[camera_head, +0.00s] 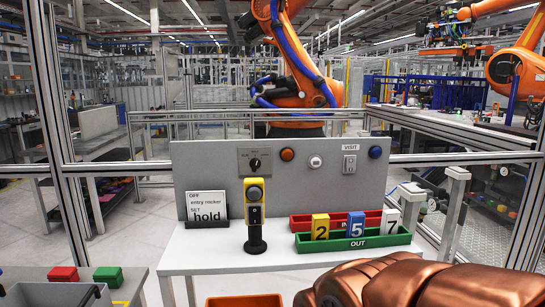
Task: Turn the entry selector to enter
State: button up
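A small grey plate with a black rotary knob (254,163), which looks like the entry selector, is on the upright grey panel (210,160). Small labels sit above the knob, too small to read. Which position it points to I cannot tell. A sign (207,207) to its lower left reads "OFF", "entry rocker", "SET" and "hold". A yellow and black control unit (254,198) stands on a black post in front of the panel, below the knob. Copper-coloured links of my arm fill the bottom right, well apart from the knob. My gripper's fingers do not show.
An orange lamp (287,154), a white button (315,162), a "VISIT" switch (350,163) and a blue lamp (375,152) line the panel. A green "OUT" tray (320,244) and red tray (300,222) hold number tags at right. An orange bin (245,300) is in front.

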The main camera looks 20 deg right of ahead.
aim_at(254, 162)
jog(key=z, duration=0.05)
jog(key=i, duration=0.6)
jog(key=u, duration=0.75)
jog(key=i, duration=0.4)
jog(key=u, duration=0.45)
